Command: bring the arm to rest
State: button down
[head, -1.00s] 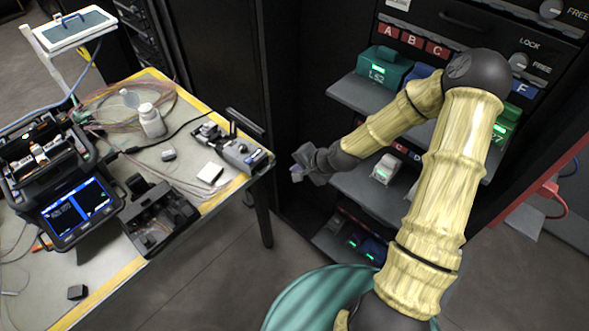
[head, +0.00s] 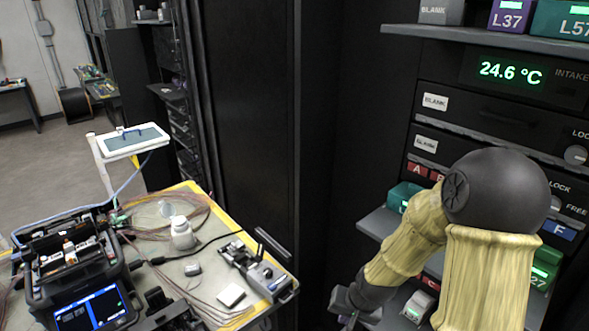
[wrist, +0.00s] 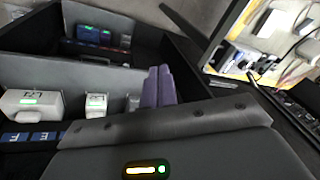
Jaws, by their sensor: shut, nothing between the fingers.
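My gripper (head: 348,318) is low in the head view, between the table and the cabinet, partly cut off by the lower edge. In the wrist view its two purple fingers (wrist: 158,87) are together with nothing between them. My arm is bent, with its dark elbow raised in front of the cabinet and hiding part of its labels. The fingers point past a cabinet shelf with white modules (wrist: 97,105); I cannot tell whether they touch anything.
The table (head: 207,318) at left bears a fusion splicer (head: 70,262), a white bottle (head: 182,235) and a small tool (head: 262,275). The cabinet (head: 465,95) at right has shelves with green and purple modules (head: 510,15). A dark upright panel (head: 240,120) stands behind.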

jog(key=s+d+r+n+h, duration=0.1)
jog(key=s+d+r+n, duration=0.2)
jog(key=s+r, duration=0.5)
jog(key=shift+s+r+h, duration=0.4)
jog(key=shift+r, duration=0.4)
dwell(0.3)
